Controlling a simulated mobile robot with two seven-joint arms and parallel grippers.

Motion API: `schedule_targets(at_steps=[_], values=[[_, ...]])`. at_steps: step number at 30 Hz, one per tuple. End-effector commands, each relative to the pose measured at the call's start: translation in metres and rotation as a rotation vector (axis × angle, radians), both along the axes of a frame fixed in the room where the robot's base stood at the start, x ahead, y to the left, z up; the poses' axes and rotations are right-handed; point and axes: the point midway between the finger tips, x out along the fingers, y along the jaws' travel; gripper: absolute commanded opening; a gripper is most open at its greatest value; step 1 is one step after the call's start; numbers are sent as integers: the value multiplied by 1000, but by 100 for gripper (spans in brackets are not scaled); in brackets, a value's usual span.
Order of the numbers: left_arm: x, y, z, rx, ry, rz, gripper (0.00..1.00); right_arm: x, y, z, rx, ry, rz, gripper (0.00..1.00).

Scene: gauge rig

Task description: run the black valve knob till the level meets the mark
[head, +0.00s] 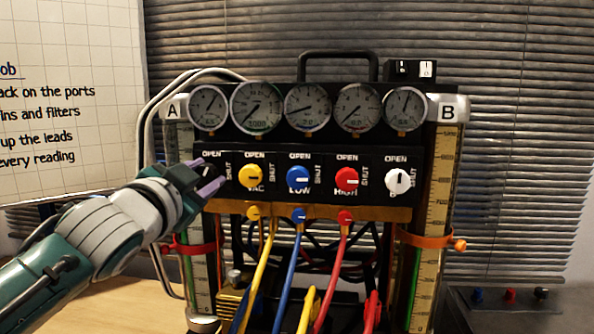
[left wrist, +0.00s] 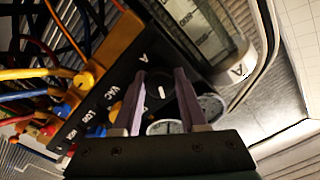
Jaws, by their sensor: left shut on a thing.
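My left gripper (head: 212,187) is at the left end of the valve row, shut on the black valve knob, which its fingers mostly cover in the head view. In the left wrist view the black knob (left wrist: 162,91), with a white pointer line, sits between the two fingers. Sight tube A (head: 201,285), left of the panel, has a yellowish scale and a red band mark (head: 190,247). Green shows in its lower part; I cannot tell exactly where the level stands against the band. Tube B (head: 446,190) on the right has an orange band (head: 428,239). My right gripper is not in view.
Yellow (head: 251,176), blue (head: 298,178), red (head: 346,180) and white (head: 398,181) knobs continue the row. Several round gauges (head: 306,105) sit above. Coloured hoses (head: 335,275) hang below the panel. A whiteboard (head: 60,110) stands at left.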

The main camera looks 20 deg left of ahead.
Motion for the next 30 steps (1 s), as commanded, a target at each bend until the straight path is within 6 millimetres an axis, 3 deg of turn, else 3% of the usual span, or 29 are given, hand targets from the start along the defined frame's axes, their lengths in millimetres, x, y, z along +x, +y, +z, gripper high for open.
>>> schedule_targets(at_steps=[30], values=[[0, 0, 1, 882, 212, 0, 0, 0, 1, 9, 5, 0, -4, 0]])
